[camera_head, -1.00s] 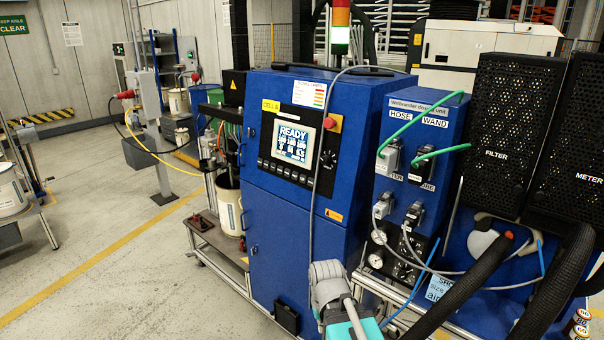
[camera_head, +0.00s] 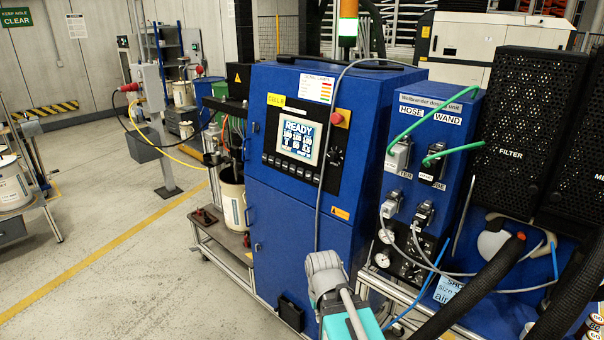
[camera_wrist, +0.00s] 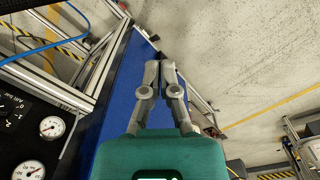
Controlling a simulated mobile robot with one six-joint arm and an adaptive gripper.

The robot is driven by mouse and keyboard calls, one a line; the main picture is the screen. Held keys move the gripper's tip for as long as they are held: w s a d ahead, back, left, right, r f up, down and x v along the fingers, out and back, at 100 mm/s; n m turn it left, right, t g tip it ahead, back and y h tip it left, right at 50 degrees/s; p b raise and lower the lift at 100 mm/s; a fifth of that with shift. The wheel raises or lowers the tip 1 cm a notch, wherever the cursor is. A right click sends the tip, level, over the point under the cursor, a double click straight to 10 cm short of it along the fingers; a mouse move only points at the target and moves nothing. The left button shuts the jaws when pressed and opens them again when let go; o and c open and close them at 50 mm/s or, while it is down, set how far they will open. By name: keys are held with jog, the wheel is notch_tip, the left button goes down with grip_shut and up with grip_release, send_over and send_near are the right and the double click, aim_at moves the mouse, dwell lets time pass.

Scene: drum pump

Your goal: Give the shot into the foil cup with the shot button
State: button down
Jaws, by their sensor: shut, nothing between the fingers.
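The blue dosing cabinet (camera_head: 300,215) stands in the middle of the head view. Its control panel has a lit screen (camera_head: 297,140) reading READY, a row of dark buttons (camera_head: 290,168) below it and a red knob (camera_head: 336,118). I cannot tell which button is the shot button. I cannot make out a foil cup in either view. In the wrist view my gripper (camera_wrist: 160,65) is shut and empty, its grey fingers together in front of the blue cabinet side and the floor. In the head view part of my arm shows low in the middle, in front of the cabinet.
A white pail (camera_head: 232,203) stands on a low cart left of the cabinet. Right of it are a hose and wand unit (camera_head: 425,150) with green cables, black hoses (camera_head: 470,285) and perforated filter housings (camera_head: 505,140).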

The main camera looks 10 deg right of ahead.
jog(key=w+d+r+n+t+h, duration=0.2)
jog(key=w+d+n+h, duration=0.1)
jog(key=w, duration=0.4)
jog(key=w+d+r+n+t+h, duration=0.2)
jog(key=w+d+n+h, duration=0.15)
jog(key=w, duration=0.35)
jog(key=n+t+h+b, duration=0.1)
jog(key=n+t+h, duration=0.2)
jog(key=n+t, duration=1)
send_near(301, 172)
jog(key=s+d+n+g, duration=0.3)
jog(key=s+d, duration=0.1)
jog(key=s, duration=0.3)
jog(key=w+a+r+n+t+y, duration=0.3)
jog(key=w+a+n+t+y, duration=0.2)
jog(key=n, duration=1)
jog(key=w+a, duration=0.3)
jog(key=a, duration=0.1)
jog(key=shift+w, duration=0.25)
jog(key=shift+w+d+y, duration=0.15)
jog(key=shift+y, duration=0.1)
jog(key=shift+w+d+f+b, duration=0.25)
jog(key=shift+w+d+b, duration=0.1)
jog(key=shift+w+d, duration=0.6)
jog(key=shift+w+d+f+b, duration=0.35)
jog(key=shift+w+d, duration=0.35)
jog(key=shift+d, duration=0.6)
jog(key=shift+w+d+f+b, duration=0.2)
jog(key=shift+w+d+b, duration=0.15)
jog(key=shift+w+d, duration=0.6)
